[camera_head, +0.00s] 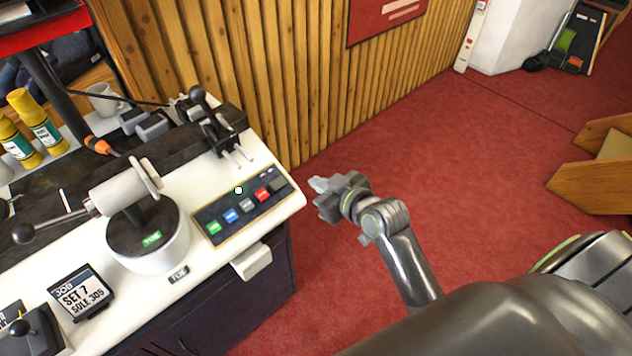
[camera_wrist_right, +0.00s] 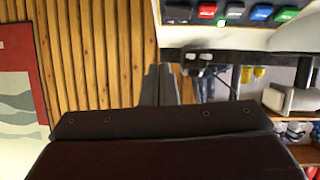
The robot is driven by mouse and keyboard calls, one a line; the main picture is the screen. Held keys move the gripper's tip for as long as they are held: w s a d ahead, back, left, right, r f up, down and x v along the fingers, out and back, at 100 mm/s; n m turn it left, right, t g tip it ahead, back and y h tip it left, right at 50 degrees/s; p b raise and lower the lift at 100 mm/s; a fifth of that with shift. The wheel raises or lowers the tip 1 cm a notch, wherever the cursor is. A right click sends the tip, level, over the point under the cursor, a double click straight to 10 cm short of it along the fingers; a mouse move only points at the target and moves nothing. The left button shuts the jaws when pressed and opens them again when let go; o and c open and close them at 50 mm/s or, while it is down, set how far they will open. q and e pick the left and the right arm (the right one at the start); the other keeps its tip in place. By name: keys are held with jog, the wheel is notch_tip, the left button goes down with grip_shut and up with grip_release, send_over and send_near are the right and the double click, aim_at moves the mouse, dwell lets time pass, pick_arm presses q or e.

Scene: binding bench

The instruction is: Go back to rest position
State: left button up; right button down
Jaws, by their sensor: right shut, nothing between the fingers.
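My right gripper (camera_head: 322,196) is in the head view, right of the bench and clear of it, above the red floor. It is shut with nothing in it and touches nothing. In the right wrist view the dark gripper body (camera_wrist_right: 165,125) fills the lower part, and its fingers (camera_wrist_right: 160,85) show in front of the wooden slat wall. My left gripper is in neither view.
The white bench (camera_head: 185,285) stands at left. It carries a button panel (camera_head: 240,210), a round device with a roller (camera_head: 150,235), a black lever (camera_head: 210,120) and a job card (camera_head: 78,296). Red floor (camera_head: 480,160) is open to the right. A wooden box (camera_head: 600,180) stands far right.

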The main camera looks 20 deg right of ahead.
jog(key=shift+f, duration=0.1)
dwell(0.3)
jog(key=s+d+f+m+g+h, duration=0.15)
jog(key=s+f, duration=0.25)
jog(key=f, duration=0.7)
jog(key=s+d+f+m+g+h, duration=0.1)
jog(key=s+d+f+g, duration=0.25)
jog(key=f, duration=0.75)
jog(key=s+d+f+m+g+h, duration=0.15)
jog(key=s+f, duration=0.35)
jog(key=f, duration=0.6)
jog(key=s+f+g, duration=0.1)
jog(key=s+f, duration=0.4)
jog(key=s, duration=0.5)
jog(key=s+d+f+g, duration=0.1)
jog(key=s+f, duration=0.4)
jog(key=s, duration=0.5)
jog(key=s+f+g, duration=0.3)
jog(key=s+f, duration=0.2)
jog(key=s, duration=0.4)
jog(key=shift+s+d+f, duration=0.25)
jog(key=shift+s+d, duration=0.1)
jog(key=shift+s, duration=0.05)
